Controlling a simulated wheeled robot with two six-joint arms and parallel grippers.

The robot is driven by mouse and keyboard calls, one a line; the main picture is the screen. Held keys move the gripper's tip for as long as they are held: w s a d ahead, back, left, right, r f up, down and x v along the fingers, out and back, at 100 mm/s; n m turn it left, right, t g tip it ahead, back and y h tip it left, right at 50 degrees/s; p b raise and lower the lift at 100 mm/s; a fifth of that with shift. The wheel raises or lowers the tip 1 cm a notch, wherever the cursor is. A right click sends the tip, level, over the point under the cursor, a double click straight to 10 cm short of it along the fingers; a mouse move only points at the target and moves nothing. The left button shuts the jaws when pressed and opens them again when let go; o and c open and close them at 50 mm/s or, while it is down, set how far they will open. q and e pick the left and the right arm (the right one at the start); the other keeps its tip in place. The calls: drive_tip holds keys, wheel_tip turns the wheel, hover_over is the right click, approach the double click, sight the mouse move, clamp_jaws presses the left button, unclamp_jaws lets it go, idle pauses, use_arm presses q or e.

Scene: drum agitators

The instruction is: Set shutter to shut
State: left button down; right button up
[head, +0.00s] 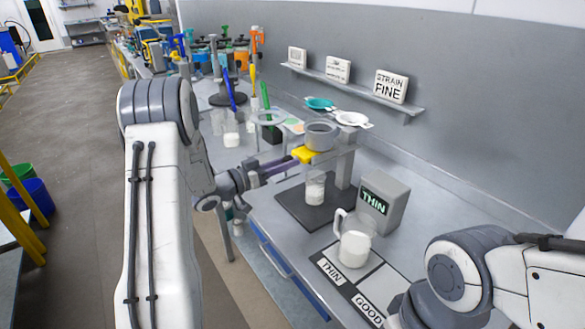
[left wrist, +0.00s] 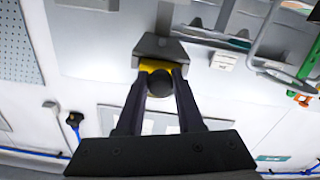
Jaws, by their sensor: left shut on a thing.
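The shutter shows as a yellow tab (head: 304,154) under a grey cup (head: 321,135) on a stand (head: 345,165). My left gripper (head: 287,163) reaches it from the left and is shut on it. In the left wrist view, the fingers (left wrist: 158,90) close around a dark round knob with the yellow tab (left wrist: 155,66) just beyond, below a grey block. A beaker with white liquid (head: 315,188) stands under the cup on a dark base. I cannot tell how far the shutter is slid. My right arm is at the lower right; its gripper is not in view.
A display box reading THIN (head: 384,200) stands right of the stand. A jug of white liquid (head: 355,245) rests on a board labelled THIN and GOOD. A wall shelf (head: 350,88) holds signs, including STRAIN FINE. Coloured tools crowd the bench's far end.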

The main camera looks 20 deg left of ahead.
use_arm(q)
drive_tip(key=shift+w+r, duration=0.1)
drive_tip(key=c, duration=0.8)
unclamp_jaws()
drive_tip(key=shift+d, duration=0.1)
drive_tip(key=shift+c, duration=0.2)
drive_tip(key=o, duration=0.3)
drive_tip(key=shift+w+d, duration=0.1)
drive_tip(key=shift+a, duration=0.2)
drive_tip(key=b+v, duration=0.2)
drive_tip(key=v, duration=0.8)
drive_tip(key=shift+s, duration=0.25)
drive_tip(key=shift+w, duration=0.1)
